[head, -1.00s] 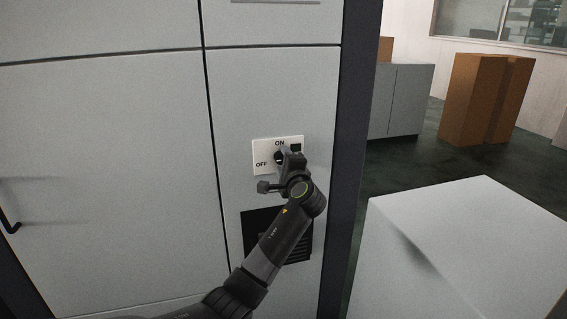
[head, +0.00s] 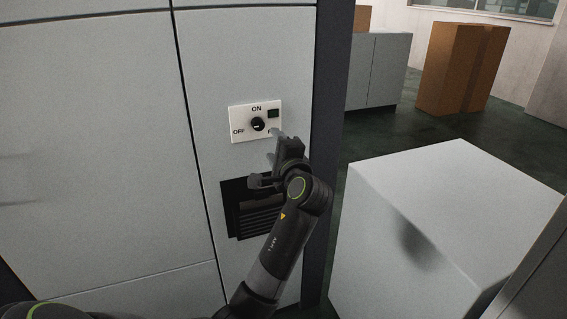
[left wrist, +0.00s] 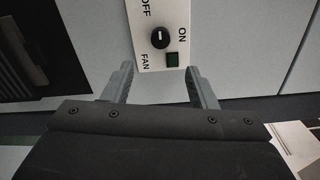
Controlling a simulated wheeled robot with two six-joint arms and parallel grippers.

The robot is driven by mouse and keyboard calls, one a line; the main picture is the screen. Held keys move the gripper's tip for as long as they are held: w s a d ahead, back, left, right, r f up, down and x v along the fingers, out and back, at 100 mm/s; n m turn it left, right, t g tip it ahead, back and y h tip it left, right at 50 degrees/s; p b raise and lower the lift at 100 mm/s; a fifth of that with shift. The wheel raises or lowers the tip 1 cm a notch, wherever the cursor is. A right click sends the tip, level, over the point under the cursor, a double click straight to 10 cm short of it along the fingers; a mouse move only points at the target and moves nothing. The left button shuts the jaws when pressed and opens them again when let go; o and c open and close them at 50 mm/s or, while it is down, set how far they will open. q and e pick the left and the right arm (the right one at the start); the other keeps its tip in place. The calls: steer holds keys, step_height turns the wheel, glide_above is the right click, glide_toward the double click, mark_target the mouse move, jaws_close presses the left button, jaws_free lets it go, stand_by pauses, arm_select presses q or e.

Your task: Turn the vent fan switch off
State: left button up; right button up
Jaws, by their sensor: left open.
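The fan switch is a black round knob (head: 258,124) on a white plate (head: 243,113) marked ON at the top and OFF at the left. The knob (left wrist: 160,37) carries a short pale mark that lies along the line toward the OFF side. A small dark green indicator (head: 273,113) sits beside the knob and looks unlit. My left gripper (head: 264,156) is open and empty just below the plate, apart from the knob. In the left wrist view its two fingers (left wrist: 159,68) are spread, with the knob beyond them. My right gripper is not in view.
A dark louvred vent (head: 259,218) is in the panel below the switch. A dark post (head: 328,110) edges the panel at the right. A large white block (head: 440,210) stands to the right. Brown boxes (head: 460,70) and a grey cabinet (head: 378,75) are further back.

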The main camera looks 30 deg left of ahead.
arm_select(q)
steer(key=v, duration=0.5)
steer(key=shift+s+d+b, duration=0.25)
steer(key=shift+b, duration=0.15)
